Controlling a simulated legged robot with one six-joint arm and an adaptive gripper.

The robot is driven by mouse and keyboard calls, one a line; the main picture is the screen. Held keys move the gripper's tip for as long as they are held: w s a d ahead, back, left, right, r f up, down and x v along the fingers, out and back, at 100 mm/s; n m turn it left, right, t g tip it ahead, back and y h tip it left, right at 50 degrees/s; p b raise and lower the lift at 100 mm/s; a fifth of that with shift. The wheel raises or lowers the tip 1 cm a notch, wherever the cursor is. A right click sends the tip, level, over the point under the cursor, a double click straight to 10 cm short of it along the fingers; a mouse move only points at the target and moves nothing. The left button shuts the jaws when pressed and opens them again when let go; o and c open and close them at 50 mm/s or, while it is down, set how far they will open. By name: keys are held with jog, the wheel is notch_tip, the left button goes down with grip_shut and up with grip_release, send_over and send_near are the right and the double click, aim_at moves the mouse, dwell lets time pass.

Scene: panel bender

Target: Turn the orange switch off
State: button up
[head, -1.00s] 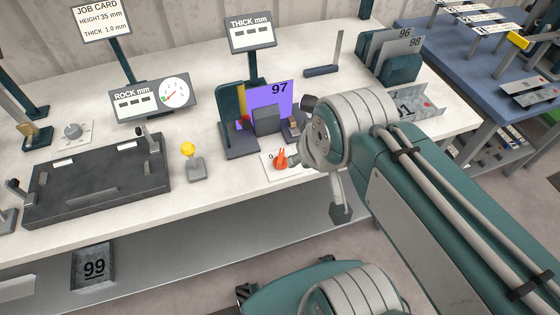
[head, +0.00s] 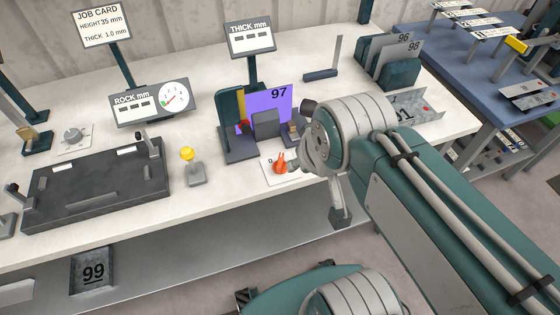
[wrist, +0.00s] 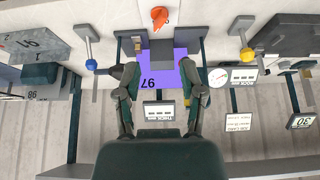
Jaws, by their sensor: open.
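The orange switch (head: 280,164) is a small rotary knob on a white plate (head: 284,177) on the bench, in front of the purple panel marked 97. A "0" mark shows on the plate to the knob's left. In the wrist view the orange switch (wrist: 160,17) is at the top middle, beyond the fingers. My gripper (wrist: 154,70) is open, its two fingers spread either side of the purple panel in that view, with nothing between them that I can see it holding. In the head view my wrist stands just right of the switch and hides most of the gripper.
The purple panel (head: 268,101) stands in a dark holder behind the switch. A yellow-knobbed lever (head: 188,156) stands to the left, beside a dark bending bed (head: 95,186). A thickness display (head: 251,38) rises behind. The bench front near the switch is clear.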

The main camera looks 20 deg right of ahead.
jog(key=w+f+m+g, duration=0.1)
jog(key=w+m+g, duration=0.2)
jog(key=w, duration=0.4)
jog(key=m+g, duration=0.3)
send_over(281, 156)
notch_tip(281, 156, down, 5)
notch_tip(281, 156, down, 11)
jog(key=shift+f, duration=0.1)
grip_shut()
